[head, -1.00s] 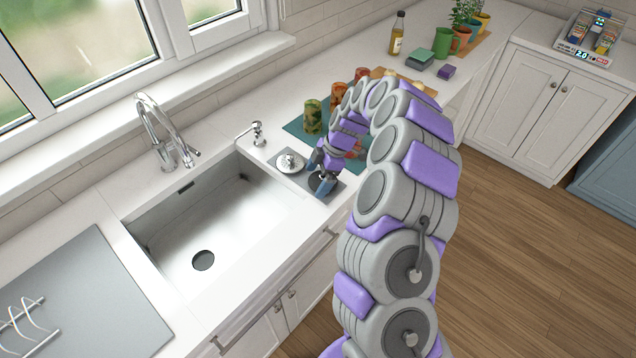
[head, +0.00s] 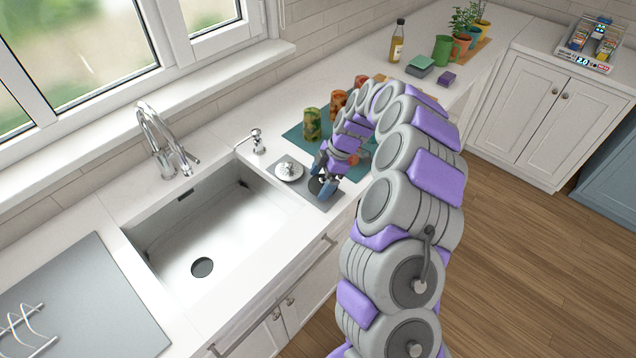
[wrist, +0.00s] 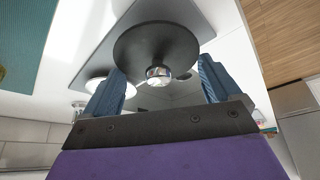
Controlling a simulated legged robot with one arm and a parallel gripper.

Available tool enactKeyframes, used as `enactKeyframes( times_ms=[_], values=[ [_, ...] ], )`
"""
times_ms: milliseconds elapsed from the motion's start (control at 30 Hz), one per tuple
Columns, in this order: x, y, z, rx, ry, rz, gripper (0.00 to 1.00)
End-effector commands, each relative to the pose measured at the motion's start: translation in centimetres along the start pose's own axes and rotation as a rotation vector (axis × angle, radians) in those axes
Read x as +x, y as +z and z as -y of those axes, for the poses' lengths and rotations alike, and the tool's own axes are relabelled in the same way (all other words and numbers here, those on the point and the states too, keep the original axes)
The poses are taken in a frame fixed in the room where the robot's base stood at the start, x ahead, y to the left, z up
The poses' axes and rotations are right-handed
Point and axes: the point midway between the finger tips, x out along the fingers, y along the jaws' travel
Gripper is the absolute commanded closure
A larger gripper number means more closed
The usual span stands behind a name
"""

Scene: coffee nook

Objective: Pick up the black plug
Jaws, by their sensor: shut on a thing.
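The black plug (wrist: 150,38) is a round dark disc with a shiny chrome knob. In the head view the black plug (head: 315,186) is partly hidden by my gripper. My gripper (head: 322,182) is over the grey mat (head: 326,203) right of the sink. In the wrist view the blue fingers of my gripper (wrist: 161,76) stand on either side of the plug, shut on it. I cannot tell whether the plug touches the mat. A pale plug with a metal knob (head: 288,171) lies beside it on the mat; it also shows in the wrist view (wrist: 96,85).
The sink (head: 205,235) and tap (head: 163,140) are to the left. A soap dispenser (head: 257,142) stands behind the mat. Patterned cups (head: 312,124) stand on a teal mat (head: 293,134) beyond. A bottle (head: 397,42) and a green mug (head: 442,48) are farther back.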

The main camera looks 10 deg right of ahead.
Motion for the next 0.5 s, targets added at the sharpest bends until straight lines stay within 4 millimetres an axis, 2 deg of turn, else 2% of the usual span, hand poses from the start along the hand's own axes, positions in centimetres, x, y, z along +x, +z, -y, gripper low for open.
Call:
enactKeyframes(
  times_ms=[167, 500],
  values=[
    [-1.9, -1.0, 0.0, 0.000, 0.003, 0.002, 0.44],
    [-2.6, -0.1, 4.5, 0.002, -0.001, 0.001, 0.44]
  ],
)
